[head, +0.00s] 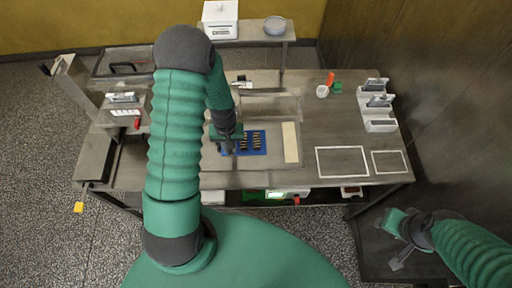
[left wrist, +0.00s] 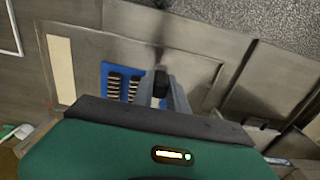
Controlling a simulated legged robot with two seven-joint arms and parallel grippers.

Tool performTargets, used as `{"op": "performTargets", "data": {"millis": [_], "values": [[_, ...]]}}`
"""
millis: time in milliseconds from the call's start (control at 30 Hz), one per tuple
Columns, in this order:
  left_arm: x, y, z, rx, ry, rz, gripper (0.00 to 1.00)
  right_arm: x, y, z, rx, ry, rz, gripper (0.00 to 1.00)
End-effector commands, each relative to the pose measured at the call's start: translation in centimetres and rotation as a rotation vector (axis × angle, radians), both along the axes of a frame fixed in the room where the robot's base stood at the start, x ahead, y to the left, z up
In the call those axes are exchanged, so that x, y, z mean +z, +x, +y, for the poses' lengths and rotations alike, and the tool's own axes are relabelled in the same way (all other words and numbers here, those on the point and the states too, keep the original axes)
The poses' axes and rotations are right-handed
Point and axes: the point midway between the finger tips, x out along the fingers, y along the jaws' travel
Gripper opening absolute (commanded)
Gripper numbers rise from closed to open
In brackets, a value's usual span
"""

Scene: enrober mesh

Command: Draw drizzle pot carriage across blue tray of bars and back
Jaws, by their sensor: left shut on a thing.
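The blue tray (head: 259,152) lies on the steel table with dark striped bars in rows on it; it also shows in the left wrist view (left wrist: 104,72). My left gripper (head: 227,148) is over the tray's left end in the head view. In the left wrist view its two grey fingers are shut on a small black knob (left wrist: 161,84), which I take as the handle of the drizzle pot carriage. The rest of the carriage is hidden by my gripper and arm. My right gripper (head: 400,259) hangs low at the right, away from the table; its jaws are unclear.
A pale strip (head: 290,143) lies right of the tray. Two white outlined rectangles (head: 342,162) mark bare table further right. A clear guard (head: 272,104) stands behind the tray. A white cup (head: 322,91) and grey bins (head: 378,113) stand at the back right.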

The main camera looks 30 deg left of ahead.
Motion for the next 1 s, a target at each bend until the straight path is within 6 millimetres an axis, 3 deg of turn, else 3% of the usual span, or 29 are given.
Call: {"op": "performTargets", "data": {"millis": [33,200,400,633,967,1000], "values": [[0.1,-0.6,1.7,0.01,0.007,-0.011,0.0,-0.2,0.0,0.0,0.0,0.0,0.0,0.4],[0.1,-3.1,5.5,0.008,0.009,-0.012,0.0,-0.3,0.0,0.0,0.0,0.0,0.0,0.4],[0.1,-5.0,8.2,0.004,0.009,-0.011,0.0,-0.4,0.0,0.0,0.0,0.0,0.0,0.4],[0.1,-5.8,9.4,0.002,0.01,-0.01,0.0,-0.5,0.0,0.0,0.0,0.0,0.0,0.4],[0.2,-5.8,9.6,0.001,0.01,-0.011,0.0,-0.5,0.0,0.0,0.0,0.0,0.0,0.4],[0.2,-5.9,9.6,0.001,0.01,-0.011,0.21,-0.5,0.0,0.0,0.0,0.0,0.0,0.4]]}}
